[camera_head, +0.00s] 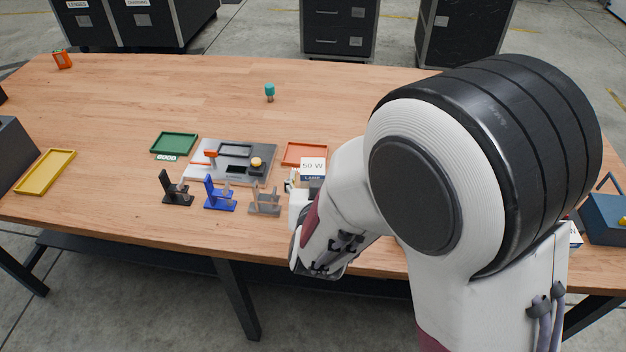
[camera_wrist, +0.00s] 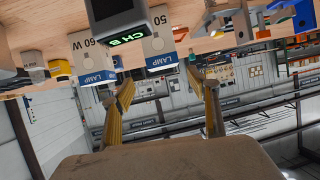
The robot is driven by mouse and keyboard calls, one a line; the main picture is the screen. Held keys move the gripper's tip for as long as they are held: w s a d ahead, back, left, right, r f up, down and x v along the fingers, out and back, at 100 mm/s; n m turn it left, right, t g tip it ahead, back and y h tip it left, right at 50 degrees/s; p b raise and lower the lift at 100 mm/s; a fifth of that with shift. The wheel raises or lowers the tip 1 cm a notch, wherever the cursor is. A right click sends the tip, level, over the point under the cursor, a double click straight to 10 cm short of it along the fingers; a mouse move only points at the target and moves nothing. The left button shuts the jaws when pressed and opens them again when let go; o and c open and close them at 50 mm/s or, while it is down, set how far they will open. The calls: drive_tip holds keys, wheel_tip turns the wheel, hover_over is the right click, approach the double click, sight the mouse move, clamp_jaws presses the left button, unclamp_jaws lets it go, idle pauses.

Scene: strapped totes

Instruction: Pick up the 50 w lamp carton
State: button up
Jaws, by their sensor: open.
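The 50 W lamp carton (camera_head: 313,168), white with a blue LAMP band, stands on the table just beyond my gripper (camera_head: 293,186) in the head view. My forearm hides part of the area around it. In the wrist view, which is upside down, the 50 W carton (camera_wrist: 158,48) appears ahead of the space between the fingertips of my gripper (camera_wrist: 160,82). The fingers are apart, with nothing visibly held between them. A similar carton (camera_wrist: 90,58), seemingly marked 60 W, appears to its left.
An orange tray (camera_head: 304,146) lies behind the carton. Grey (camera_head: 265,203), blue (camera_head: 219,196) and black (camera_head: 174,190) stands are to the left, before a grey fixture board (camera_head: 202,170). A dark box with a green display (camera_wrist: 122,18) shows near the cartons. The table's back is mostly clear.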

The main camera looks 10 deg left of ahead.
sight(313, 170)
drive_tip(key=shift+a+f+t, duration=0.2)
drive_tip(key=shift+f+t, duration=0.1)
drive_tip(key=shift+f, duration=0.15)
drive_tip(key=shift+w, duration=0.1)
drive_tip(key=shift+x, duration=1.2)
drive_tip(key=shift+x, duration=2.6)
drive_tip(key=shift+a+r, duration=0.1)
drive_tip(key=shift+a, duration=0.1)
drive_tip(key=c, duration=1.2)
